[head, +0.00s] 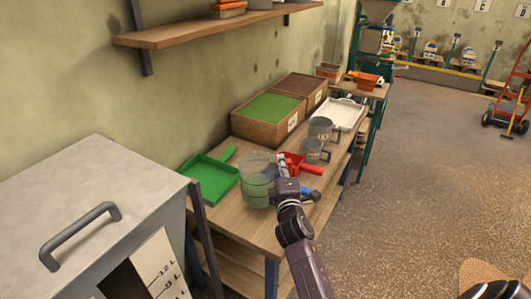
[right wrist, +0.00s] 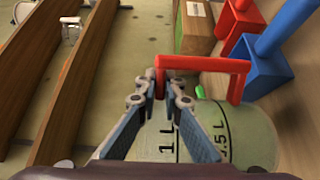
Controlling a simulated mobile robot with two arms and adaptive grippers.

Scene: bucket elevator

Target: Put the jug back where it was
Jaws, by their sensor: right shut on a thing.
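The clear jug (head: 256,188) with green contents is at the near end of the wooden bench (head: 285,222), upright. I cannot tell whether its base touches the bench top. My right gripper (head: 283,188) is at the jug's right side. In the right wrist view, the right gripper's fingertips (right wrist: 160,88) are closed together on one end of a red bracket-shaped handle (right wrist: 205,63). The jug's wall with its litre marks (right wrist: 200,135) shows below and behind the fingers. My left gripper is not in view.
A green dustpan-like scoop (head: 209,178) lies left of the jug. A red scoop (head: 300,164) and smaller grey jugs (head: 312,150) stand close behind it. Farther back are a crate of green material (head: 270,108) and a white tray (head: 345,112). A grey cabinet (head: 90,190) is near left.

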